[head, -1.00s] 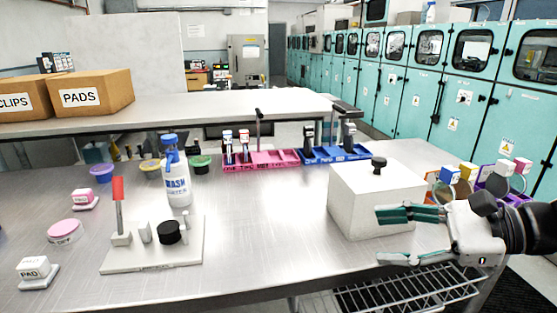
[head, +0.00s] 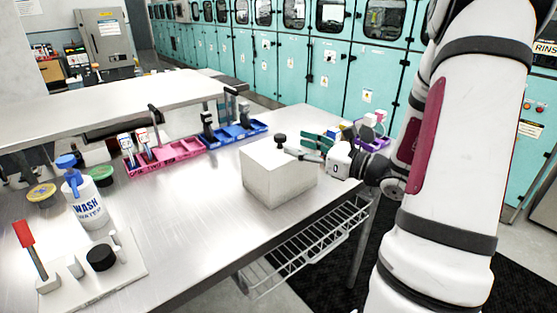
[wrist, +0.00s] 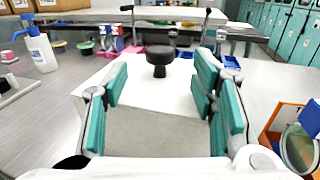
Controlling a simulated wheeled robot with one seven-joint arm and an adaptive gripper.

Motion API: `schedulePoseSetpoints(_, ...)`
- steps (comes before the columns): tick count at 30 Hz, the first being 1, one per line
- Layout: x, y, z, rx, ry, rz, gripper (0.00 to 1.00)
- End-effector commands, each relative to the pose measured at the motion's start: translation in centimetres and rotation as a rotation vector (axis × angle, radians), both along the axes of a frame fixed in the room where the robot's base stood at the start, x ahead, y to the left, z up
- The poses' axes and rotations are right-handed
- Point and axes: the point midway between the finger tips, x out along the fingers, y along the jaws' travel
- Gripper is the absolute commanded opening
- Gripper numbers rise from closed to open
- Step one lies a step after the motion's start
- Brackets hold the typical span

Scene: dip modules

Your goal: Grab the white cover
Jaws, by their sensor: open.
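The white cover (head: 278,176) is a box shape with a black knob (head: 280,139) on top. It stands on the metal table near its right edge. In the wrist view the cover's white top (wrist: 133,90) lies ahead of my gripper, and the black knob (wrist: 159,59) stands up between and beyond the fingers. My gripper (head: 309,147) is open and empty, with green finger pads, at the right side of the cover near knob height. In the wrist view my gripper (wrist: 160,92) has its fingers spread either side of the knob's line. Whether a finger touches the cover is unclear.
Pink (head: 165,153) and blue (head: 233,132) trays sit behind the cover. A purple tray (head: 374,142) is beside my gripper. A wash bottle (head: 84,198) and a white board (head: 92,271) are at left. A wire shelf (head: 306,242) hangs below. Table left of the cover is clear.

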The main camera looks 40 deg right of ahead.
Motion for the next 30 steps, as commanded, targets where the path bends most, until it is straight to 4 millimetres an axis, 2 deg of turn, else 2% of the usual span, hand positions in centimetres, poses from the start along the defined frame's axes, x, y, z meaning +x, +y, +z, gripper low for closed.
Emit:
schedulePoseSetpoints(8, 2.0, 0.7, 0.2, 0.0, -0.001, 0.002, 0.52)
schedulePoseSetpoints(18, 6.0, 1.9, 0.7, 0.0, -0.001, 0.002, 0.52)
schedulePoseSetpoints(26, 6.3, 1.9, 0.7, 0.0, 0.0, 0.0, 0.52)
schedulePoseSetpoints(29, 6.3, 1.9, 0.7, 0.0, 0.0, 0.0, 0.34)
schedulePoseSetpoints(30, 6.3, 1.9, 0.7, 0.0, 0.0, 0.0, 0.25)
